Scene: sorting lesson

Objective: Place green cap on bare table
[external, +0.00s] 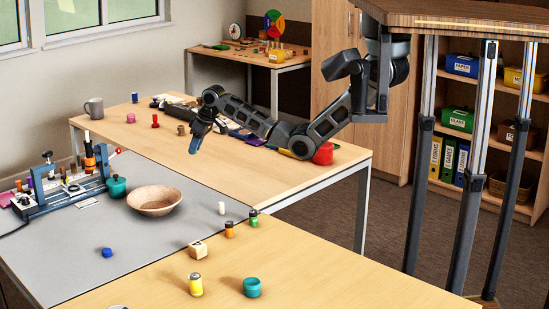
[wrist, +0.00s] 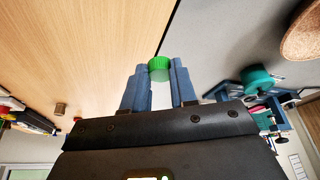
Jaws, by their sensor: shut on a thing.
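My gripper (external: 195,146) hangs fingers down above the far wooden table (external: 265,175), near the edge of the grey mat. In the wrist view its fingers (wrist: 159,69) are closed on a green ribbed cap (wrist: 159,63), held at the fingertips. The cap cannot be made out in the external view. In the wrist view bare wooden tabletop (wrist: 85,45) lies to the left of the cap and the grey mat (wrist: 225,45) to the right.
A wooden bowl (external: 155,201), a teal pot (external: 116,187) and a blue fixture (external: 60,192) stand on the grey mat. Small bottles, a die (external: 198,250) and a teal cup (external: 252,288) are nearer. A red cylinder (external: 323,154) stands at the far table's right.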

